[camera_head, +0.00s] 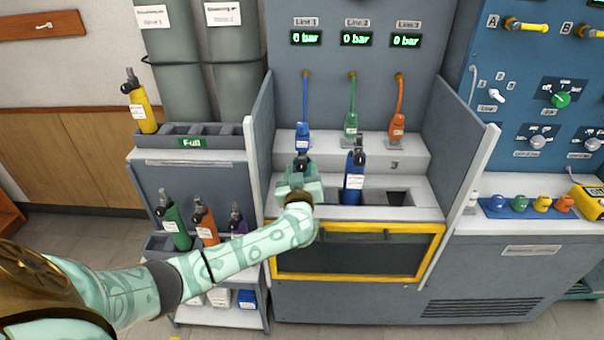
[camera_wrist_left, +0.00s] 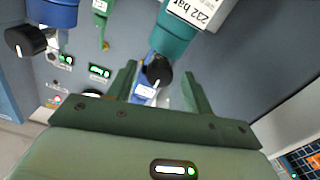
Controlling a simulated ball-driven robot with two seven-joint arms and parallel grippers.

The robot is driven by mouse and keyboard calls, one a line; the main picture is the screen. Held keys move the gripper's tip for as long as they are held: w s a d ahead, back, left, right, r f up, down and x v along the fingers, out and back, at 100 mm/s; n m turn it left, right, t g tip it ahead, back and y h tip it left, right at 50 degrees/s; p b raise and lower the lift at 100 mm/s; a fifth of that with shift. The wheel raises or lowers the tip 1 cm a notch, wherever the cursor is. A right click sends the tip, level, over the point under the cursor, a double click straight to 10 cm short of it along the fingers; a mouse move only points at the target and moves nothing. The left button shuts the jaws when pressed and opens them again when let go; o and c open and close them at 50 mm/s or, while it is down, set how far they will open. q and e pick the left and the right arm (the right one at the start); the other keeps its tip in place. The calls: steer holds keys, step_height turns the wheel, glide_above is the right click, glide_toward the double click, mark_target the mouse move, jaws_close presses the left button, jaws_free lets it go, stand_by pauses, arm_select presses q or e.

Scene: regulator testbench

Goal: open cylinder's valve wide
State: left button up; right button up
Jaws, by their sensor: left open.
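In the left wrist view a teal cylinder (camera_wrist_left: 176,42) carries a white label reading 232 bar and a black valve knob (camera_wrist_left: 158,70). My left gripper (camera_head: 300,182) is in front of the bench's left slot and hides most of this cylinder in the head view. In the left wrist view the two fingers are open, one on either side of the knob; I cannot tell whether they touch it. A blue cylinder (camera_head: 354,180) stands in the bench to the right, its black knob (camera_wrist_left: 26,40) visible in the wrist view. My right gripper is not in view.
Blue (camera_head: 303,135), green (camera_head: 351,125) and orange (camera_head: 397,127) hose connectors hang behind the slots, under displays reading 0 bar. A side wall (camera_head: 260,140) stands close left of my gripper. A yellow-framed window (camera_head: 360,250) is below. A rack (camera_head: 220,142) holds a yellow cylinder (camera_head: 143,110).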

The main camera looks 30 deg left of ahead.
arm_select(q)
steer(key=c, duration=1)
